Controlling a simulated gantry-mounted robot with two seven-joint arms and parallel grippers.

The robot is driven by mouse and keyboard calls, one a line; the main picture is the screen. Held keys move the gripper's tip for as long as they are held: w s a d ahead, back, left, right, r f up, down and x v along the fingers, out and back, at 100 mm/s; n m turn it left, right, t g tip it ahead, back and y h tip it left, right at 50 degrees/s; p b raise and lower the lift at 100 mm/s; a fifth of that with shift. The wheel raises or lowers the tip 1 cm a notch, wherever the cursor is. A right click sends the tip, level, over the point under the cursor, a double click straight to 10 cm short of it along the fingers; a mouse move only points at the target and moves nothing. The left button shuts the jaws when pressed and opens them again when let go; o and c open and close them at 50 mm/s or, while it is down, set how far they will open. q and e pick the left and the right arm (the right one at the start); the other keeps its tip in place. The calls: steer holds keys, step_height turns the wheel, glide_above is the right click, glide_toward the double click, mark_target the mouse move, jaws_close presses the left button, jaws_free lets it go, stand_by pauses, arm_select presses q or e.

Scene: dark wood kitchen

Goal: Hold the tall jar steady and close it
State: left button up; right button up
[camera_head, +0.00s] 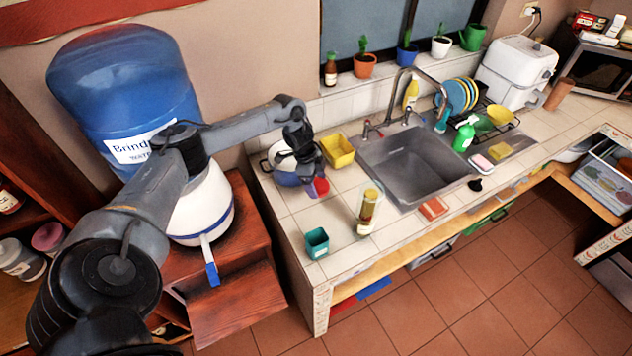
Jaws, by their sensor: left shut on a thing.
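The tall jar (367,212) stands upright on the tiled counter, left of the sink. It is see-through, with yellow-green contents showing mostly in its upper part. I cannot make out whether a lid sits on it. My left gripper (316,181) is over the counter, to the left of the jar and apart from it. It is shut on a small red round piece (321,187), which looks like a lid. The fingers hide part of this piece. My right gripper is not in view.
A white-and-blue pot (283,165) and a yellow container (338,151) are close to my left gripper. A teal cup (317,243) stands near the counter's front left edge. A orange-red sponge (433,209) lies before the sink (412,165). Bare tiles lie between the teal cup and jar.

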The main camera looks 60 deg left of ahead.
mark_target(316, 185)
arm_select(q)
steer(key=shift+r+p, duration=1.7)
steer(key=shift+r, duration=0.65)
